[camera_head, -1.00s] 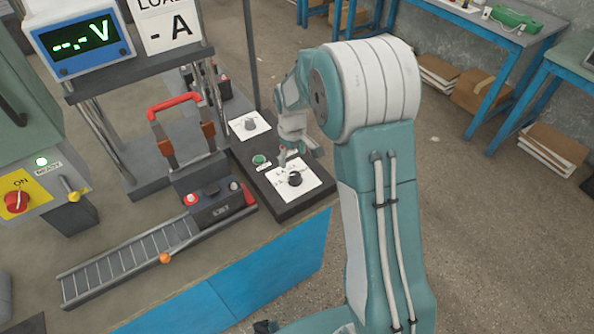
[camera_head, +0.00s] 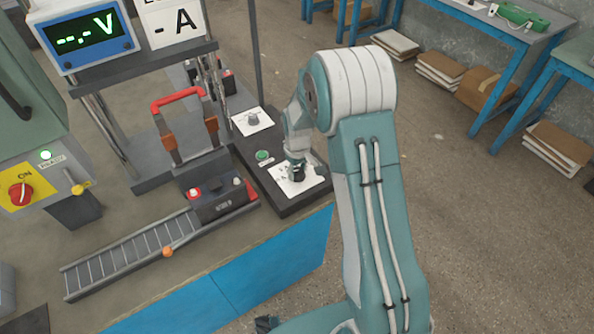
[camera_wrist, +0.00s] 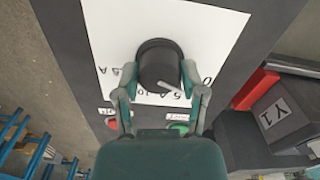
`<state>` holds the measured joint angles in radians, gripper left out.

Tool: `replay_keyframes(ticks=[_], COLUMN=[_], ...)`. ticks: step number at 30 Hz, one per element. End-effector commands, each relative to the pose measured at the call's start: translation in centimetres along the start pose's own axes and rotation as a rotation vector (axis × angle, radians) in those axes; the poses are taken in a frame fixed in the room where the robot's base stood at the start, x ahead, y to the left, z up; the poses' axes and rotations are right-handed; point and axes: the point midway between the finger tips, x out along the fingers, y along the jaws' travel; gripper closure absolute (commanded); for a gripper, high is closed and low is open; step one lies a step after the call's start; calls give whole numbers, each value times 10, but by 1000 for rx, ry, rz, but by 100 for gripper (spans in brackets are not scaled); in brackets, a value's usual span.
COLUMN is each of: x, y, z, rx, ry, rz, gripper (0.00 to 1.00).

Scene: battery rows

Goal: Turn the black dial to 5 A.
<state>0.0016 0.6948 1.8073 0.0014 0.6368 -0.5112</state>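The black dial (camera_wrist: 160,62) sits on a white plate (camera_wrist: 215,30) with printed marks, some reading like 0, 5 A and 10. A pale pointer line shows at its lower edge in the wrist view. My gripper (camera_wrist: 159,70) has one finger on each side of the dial, open around it with only narrow gaps; contact is not clear. In the head view, my gripper (camera_head: 297,163) is directly over the dial (camera_head: 298,175) and hides part of it.
A green button (camera_head: 262,155) and a second plate with a grey dial (camera_head: 253,119) lie beside it. A battery with red and white caps (camera_head: 222,199) stands on a roller track (camera_head: 130,252). The display (camera_head: 85,38) reads "--.- V", and a sign shows "- A".

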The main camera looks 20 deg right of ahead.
Motion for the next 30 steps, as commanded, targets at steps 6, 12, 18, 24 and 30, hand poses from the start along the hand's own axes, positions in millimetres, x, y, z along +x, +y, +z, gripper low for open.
replay_keyframes(ticks=[6,12,18,24,30], x=[2,3,3,4,4], y=[-1,-1,-1,-1,-2], z=[1,1,2,2,3], rx=[0,30,129,289,460], ry=[-4,-6,-8,-10,-11], rz=[-1,-2,-2,-2,-2], gripper=[95,94,94,94,94])
